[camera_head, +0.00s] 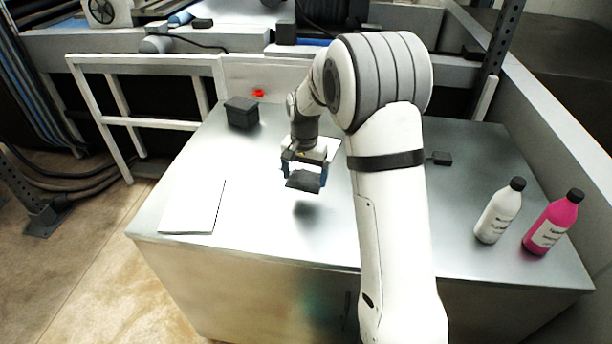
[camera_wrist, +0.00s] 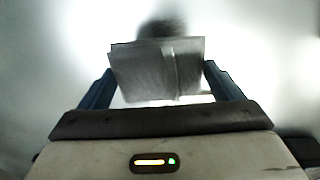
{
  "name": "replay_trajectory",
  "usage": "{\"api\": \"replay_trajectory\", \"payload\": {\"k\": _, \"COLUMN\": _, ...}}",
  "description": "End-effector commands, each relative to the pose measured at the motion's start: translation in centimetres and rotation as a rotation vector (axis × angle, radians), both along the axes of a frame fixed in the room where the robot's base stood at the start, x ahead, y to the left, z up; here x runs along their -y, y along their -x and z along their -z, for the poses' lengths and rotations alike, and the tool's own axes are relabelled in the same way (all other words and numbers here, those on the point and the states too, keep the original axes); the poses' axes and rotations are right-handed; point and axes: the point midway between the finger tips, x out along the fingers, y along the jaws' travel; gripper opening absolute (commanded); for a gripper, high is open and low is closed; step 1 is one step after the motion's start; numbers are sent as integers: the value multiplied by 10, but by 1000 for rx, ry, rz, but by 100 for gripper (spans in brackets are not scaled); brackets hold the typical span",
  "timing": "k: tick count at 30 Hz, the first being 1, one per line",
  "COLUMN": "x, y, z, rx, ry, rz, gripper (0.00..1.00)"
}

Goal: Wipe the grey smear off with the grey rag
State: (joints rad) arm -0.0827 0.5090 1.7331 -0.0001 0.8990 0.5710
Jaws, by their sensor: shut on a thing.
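The grey rag (camera_head: 303,182) hangs flat between the fingers of my gripper (camera_head: 304,172), which is shut on it above the metal table top. In the wrist view the rag (camera_wrist: 158,72) spans the space between the two blue fingers of my gripper (camera_wrist: 158,88). A dark blurred patch (camera_head: 308,209) lies on the table just below the rag, and it shows past the rag's edge in the wrist view (camera_wrist: 167,27). I cannot tell whether this patch is the grey smear or the rag's shadow. The rag appears clear of the table.
A white sheet (camera_head: 193,207) lies at the table's left front. A black box (camera_head: 242,113) and a red item (camera_head: 258,93) are at the back left. A white bottle (camera_head: 499,212) and a pink bottle (camera_head: 552,224) stand at the right. A small dark block (camera_head: 441,158) lies behind them.

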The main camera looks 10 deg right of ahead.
Motion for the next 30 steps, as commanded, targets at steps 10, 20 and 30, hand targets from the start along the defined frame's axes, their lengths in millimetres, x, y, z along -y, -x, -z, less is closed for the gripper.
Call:
{"api": "replay_trajectory", "payload": {"k": 10, "x": 0, "y": 0, "z": -9, "rx": 1, "ry": 0, "rz": 0, "gripper": 68}}
{"api": "replay_trajectory", "payload": {"k": 20, "x": 0, "y": 0, "z": -30, "rx": -1, "ry": 0, "rz": 0, "gripper": 68}}
{"api": "replay_trajectory", "payload": {"k": 30, "x": 0, "y": 0, "z": -29, "rx": 0, "ry": 0, "rz": 0, "gripper": 68}}
